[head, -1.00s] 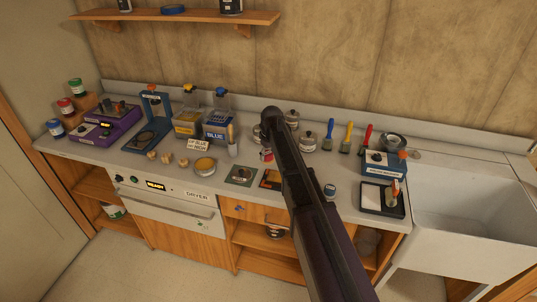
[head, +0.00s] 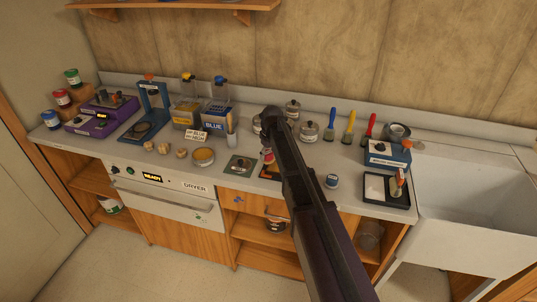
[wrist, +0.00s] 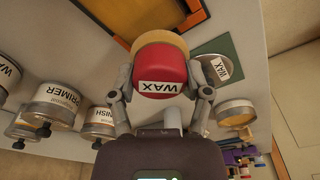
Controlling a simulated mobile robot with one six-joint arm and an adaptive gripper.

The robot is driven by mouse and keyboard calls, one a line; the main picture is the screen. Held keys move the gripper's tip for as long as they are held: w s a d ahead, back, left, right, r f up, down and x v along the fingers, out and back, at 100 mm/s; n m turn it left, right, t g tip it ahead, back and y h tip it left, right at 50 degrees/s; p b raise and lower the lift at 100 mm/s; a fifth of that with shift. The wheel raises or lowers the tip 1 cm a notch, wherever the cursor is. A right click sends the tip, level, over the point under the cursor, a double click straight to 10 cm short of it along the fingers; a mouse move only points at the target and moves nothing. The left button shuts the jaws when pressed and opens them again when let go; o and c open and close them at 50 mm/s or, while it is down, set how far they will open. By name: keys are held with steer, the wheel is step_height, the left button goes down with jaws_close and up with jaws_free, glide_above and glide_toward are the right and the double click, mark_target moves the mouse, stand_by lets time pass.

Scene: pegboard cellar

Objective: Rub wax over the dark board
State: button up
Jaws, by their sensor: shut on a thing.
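My gripper (wrist: 162,95) is shut on a red wax applicator (wrist: 160,72) with a white WAX label and a tan round pad (wrist: 160,42). In the head view the applicator (head: 268,156) shows at the end of my arm, just above the dark board (head: 268,174), which my arm partly hides. In the wrist view the board (wrist: 150,10) has an amber middle and a dark border with an orange edge. The pad overlaps its near edge; I cannot tell whether they touch. A green mat (head: 232,172) with a silver dish labelled WAX (wrist: 214,68) lies beside the board.
An open amber tin (head: 203,157) stands left of the mat. Labelled tins, including PRIMER (wrist: 57,102), stand close behind the board. The sink (head: 470,190) is at far right.

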step_height(320, 180, down, 2)
steer(key=shift+f+b, duration=0.1)
steer(key=shift+b, duration=0.6)
steer(key=shift+s+d+r, duration=0.1)
steer(key=shift+s+d, duration=0.1)
steer(key=shift+d, duration=0.25)
steer(key=shift+s+d+r, duration=0.1)
steer(key=shift+s+d, duration=0.1)
steer(key=shift+d, duration=0.2)
steer(key=shift+s+d, duration=0.25)
steer(key=shift+d, duration=0.65)
steer(key=shift+w+a, duration=0.25)
steer(key=shift+a, duration=0.2)
steer(key=shift+w+a, duration=0.25)
steer(key=shift+a, duration=0.65)
steer(key=r+p, duration=0.3)
steer(key=shift+a, duration=0.4)
step_height(320, 180, up, 4)
steer(key=p, duration=0.4)
steer(key=shift+w+r+p, duration=0.15)
steer(key=shift+r+p, duration=0.1)
steer(key=shift+p, duration=0.1)
steer(key=shift+f, duration=0.25)
